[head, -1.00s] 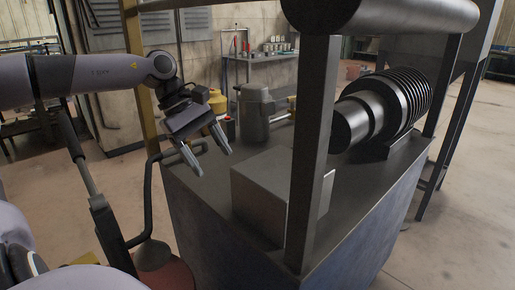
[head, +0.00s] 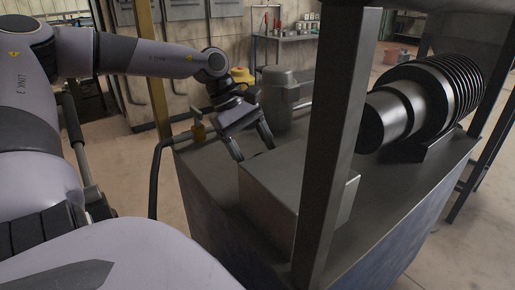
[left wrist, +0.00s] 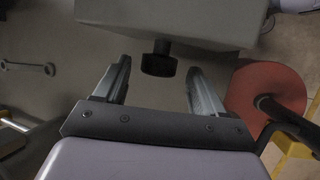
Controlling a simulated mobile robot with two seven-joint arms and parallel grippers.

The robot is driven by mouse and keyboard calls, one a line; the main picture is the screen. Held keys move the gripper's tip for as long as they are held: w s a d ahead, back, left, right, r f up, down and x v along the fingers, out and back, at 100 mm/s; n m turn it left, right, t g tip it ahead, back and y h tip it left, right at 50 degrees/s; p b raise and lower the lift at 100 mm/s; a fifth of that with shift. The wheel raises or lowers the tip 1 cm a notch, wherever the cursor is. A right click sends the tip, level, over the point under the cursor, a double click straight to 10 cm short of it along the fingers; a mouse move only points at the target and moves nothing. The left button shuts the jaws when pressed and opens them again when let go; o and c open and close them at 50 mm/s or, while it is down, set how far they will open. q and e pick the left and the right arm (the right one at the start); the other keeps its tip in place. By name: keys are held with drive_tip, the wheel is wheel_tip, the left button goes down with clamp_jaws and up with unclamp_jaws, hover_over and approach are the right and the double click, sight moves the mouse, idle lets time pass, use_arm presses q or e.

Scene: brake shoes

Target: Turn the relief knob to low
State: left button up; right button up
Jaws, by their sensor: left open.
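A dark round knob (left wrist: 158,63) sticks out of a grey body (left wrist: 175,22) in the left wrist view. My left gripper (left wrist: 159,72) is open, with one finger on each side of the knob in that picture. Gaps show between the knob and both fingers. I cannot tell how far ahead of the fingertips the knob is, or its setting. In the head view my left gripper (head: 252,148) is above the bench, beside a plain grey box (head: 300,185). The knob cannot be made out there. My right gripper is out of view.
A metal post (head: 340,130) stands in front of the bench top. A ribbed dark cylinder (head: 430,100) lies at the right and a grey housing (head: 287,92) stands behind. A bent black pipe (head: 154,178) is left of the bench. The wrist view shows a red round object (left wrist: 262,82).

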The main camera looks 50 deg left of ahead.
use_arm(q)
drive_tip(key=shift+x, duration=0.9)
drive_tip(key=c, duration=1)
drive_tip(key=shift+w+g, duration=0.1)
drive_tip(key=shift+g, duration=0.2)
drive_tip(key=shift+w+f+g+b, duration=0.1)
drive_tip(key=shift+w+g+b, duration=0.05)
drive_tip(key=shift+g+b, duration=0.55)
drive_tip(key=shift+w+n+g+y, duration=0.15)
drive_tip(key=shift+n+g, duration=0.2)
drive_tip(key=shift+g, duration=0.75)
drive_tip(key=shift+w+n+g+y, duration=0.2)
drive_tip(key=shift+n+g, duration=0.15)
drive_tip(key=shift+g, duration=0.75)
